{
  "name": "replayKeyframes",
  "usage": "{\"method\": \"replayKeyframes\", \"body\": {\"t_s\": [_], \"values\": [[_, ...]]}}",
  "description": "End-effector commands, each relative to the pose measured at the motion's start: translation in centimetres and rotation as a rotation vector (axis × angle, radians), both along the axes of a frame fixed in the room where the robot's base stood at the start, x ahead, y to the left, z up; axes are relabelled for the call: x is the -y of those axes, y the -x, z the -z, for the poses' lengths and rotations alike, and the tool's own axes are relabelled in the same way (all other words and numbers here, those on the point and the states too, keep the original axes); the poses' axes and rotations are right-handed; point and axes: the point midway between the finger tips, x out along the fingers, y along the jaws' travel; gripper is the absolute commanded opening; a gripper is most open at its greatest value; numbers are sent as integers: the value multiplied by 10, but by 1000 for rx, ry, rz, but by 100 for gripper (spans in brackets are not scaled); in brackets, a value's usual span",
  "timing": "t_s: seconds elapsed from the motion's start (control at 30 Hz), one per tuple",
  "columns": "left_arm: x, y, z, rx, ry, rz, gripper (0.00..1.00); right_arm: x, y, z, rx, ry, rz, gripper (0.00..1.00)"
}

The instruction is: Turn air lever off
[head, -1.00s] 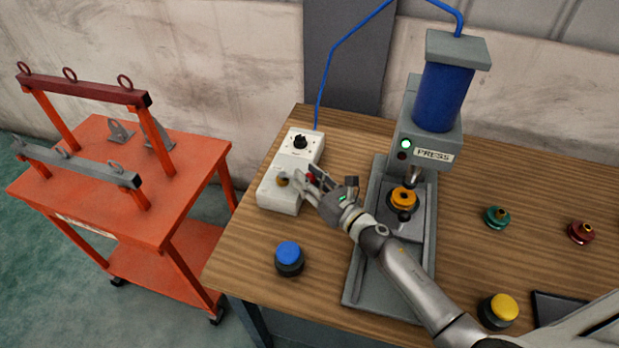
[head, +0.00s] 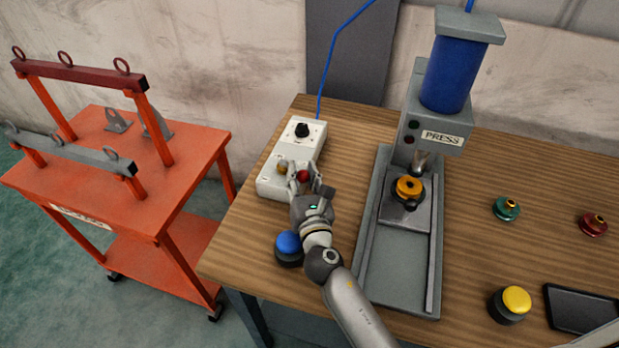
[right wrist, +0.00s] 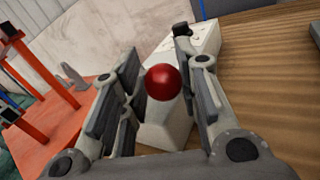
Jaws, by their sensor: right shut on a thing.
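The air lever's red ball knob (head: 303,176) is at the right side of the white control box (head: 272,186), beside a brass fitting (head: 283,168). My right gripper (head: 304,182) is shut on the red knob, reaching in from the near side. In the right wrist view the knob (right wrist: 163,82) sits between the two fingers, above the white box. The lever's arm is mostly hidden by the knob and fingers. My left gripper is not in view.
A blue button (head: 288,246) stands close beside my right wrist. The grey press (head: 427,150) is to the right, with an orange part (head: 408,188) on its base; its lamps look dark. A yellow button (head: 512,302) stands front right. An orange cart (head: 165,195) is left.

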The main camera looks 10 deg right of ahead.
Motion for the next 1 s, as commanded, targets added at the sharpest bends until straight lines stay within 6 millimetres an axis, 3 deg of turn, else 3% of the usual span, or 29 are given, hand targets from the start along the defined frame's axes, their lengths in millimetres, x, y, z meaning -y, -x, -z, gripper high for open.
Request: {"method": "replayKeyframes", "body": {"t_s": [0.53,0.57,0.67,1.0], "values": [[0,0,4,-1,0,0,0,4,-1,-3,5,8,47,0],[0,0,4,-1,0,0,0,4,-1,-4,5,7,47,34],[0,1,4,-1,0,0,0,4,-1,-3,4,6,45,46],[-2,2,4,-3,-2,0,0,0,0,-2,1,2,37,49]]}}
